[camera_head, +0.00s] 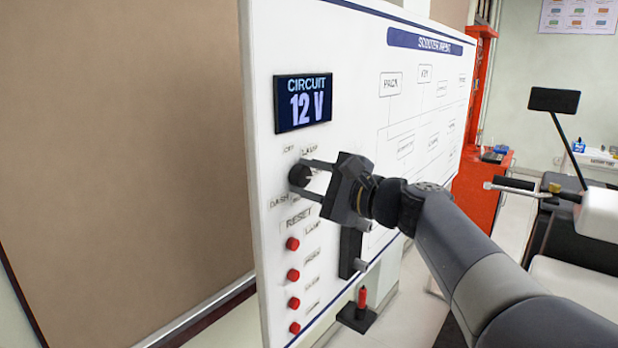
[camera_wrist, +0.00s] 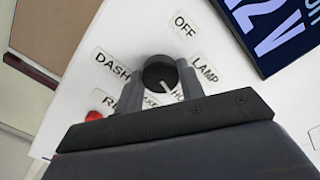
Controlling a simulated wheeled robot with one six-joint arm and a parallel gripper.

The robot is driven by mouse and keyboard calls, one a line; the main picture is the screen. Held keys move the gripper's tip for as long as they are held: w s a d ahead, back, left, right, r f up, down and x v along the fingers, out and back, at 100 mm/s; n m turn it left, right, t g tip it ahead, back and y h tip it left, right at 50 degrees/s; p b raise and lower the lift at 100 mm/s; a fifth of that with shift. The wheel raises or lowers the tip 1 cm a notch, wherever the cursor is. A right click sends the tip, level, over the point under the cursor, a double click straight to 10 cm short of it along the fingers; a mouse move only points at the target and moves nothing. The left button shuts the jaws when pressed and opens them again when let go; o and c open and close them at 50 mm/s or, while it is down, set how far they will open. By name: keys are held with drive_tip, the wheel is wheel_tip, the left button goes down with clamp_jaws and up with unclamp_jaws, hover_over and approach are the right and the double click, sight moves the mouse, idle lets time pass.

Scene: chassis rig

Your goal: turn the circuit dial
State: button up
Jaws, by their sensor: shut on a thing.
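The circuit dial (camera_head: 300,175) is a round black knob on the white panel, below the display. My gripper (camera_head: 298,177) is shut on it, one finger on each side. In the wrist view, the dial (camera_wrist: 158,72) sits between the fingertips (camera_wrist: 163,80), with labels OFF, LAMP and DASH around it. Its white pointer line slants to the lower right, toward a label starting "HO", partly hidden by a finger. Another label beside it, ending in "AKE", is also partly covered. The display (camera_head: 303,102) reads "CIRCUIT 12 V".
Several red buttons (camera_head: 293,274) run down the panel below the dial, under a RESET label. A black holder with a red-handled probe (camera_head: 362,297) juts from the panel's lower edge. A red cabinet (camera_head: 478,190) and a scooter handlebar (camera_head: 510,185) stand to the right.

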drive_tip(key=o, duration=1)
drive_tip(key=b+v, duration=0.2)
drive_tip(key=v, duration=0.8)
drive_tip(key=shift+s+d+b, duration=0.25)
drive_tip(key=shift+d+b, duration=0.05)
drive_tip(key=shift+d, duration=0.05)
drive_tip(key=shift+a, duration=0.1)
drive_tip(key=p+x, duration=0.2)
drive_tip(key=x, duration=0.8)
drive_tip(key=shift+p, duration=0.3)
drive_tip(key=shift+w+a, duration=0.3)
